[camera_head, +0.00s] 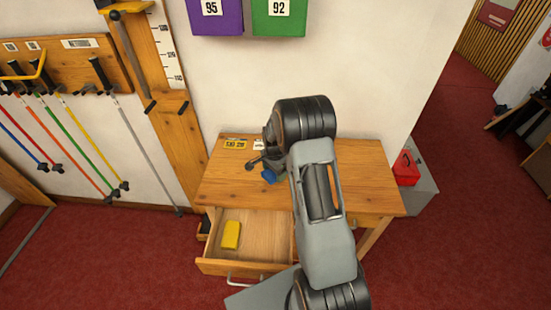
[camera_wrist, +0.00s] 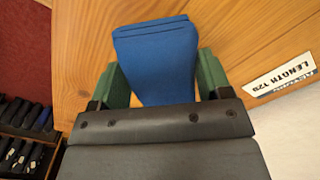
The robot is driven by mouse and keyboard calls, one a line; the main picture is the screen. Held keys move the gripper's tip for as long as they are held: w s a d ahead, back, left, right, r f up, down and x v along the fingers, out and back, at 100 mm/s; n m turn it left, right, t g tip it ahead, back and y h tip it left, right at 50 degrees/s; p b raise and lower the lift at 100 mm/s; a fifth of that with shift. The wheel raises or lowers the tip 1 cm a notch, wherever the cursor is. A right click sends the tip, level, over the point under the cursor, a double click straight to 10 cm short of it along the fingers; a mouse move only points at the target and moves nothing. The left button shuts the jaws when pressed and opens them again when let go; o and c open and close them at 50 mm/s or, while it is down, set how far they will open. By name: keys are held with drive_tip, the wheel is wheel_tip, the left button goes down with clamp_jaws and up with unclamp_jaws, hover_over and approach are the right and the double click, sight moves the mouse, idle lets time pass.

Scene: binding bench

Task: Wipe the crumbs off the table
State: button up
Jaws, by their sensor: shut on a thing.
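The wooden table (camera_head: 370,180) stands against the wall, and its top also shows in the wrist view (camera_wrist: 240,25). My gripper (camera_head: 268,168) is over the left part of the tabletop. In the wrist view my gripper (camera_wrist: 158,72) has its green fingers on both sides of a folded blue cloth (camera_wrist: 155,45), shut on it. A bit of the blue cloth (camera_head: 269,177) shows below my gripper in the head view. I cannot tell whether the cloth touches the wood. I can make out no crumbs; my arm hides part of the tabletop.
An open drawer (camera_head: 262,230) under the table holds a yellow block (camera_head: 231,235). A yellow plate (camera_head: 235,145) lies at the back left, and a white length label (camera_wrist: 280,75) shows nearby. A red box (camera_head: 406,168) stands right of the table. The tabletop's right side looks clear.

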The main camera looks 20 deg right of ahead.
drive_tip(key=shift+r+p, duration=0.95)
drive_tip(key=shift+r, duration=1.1)
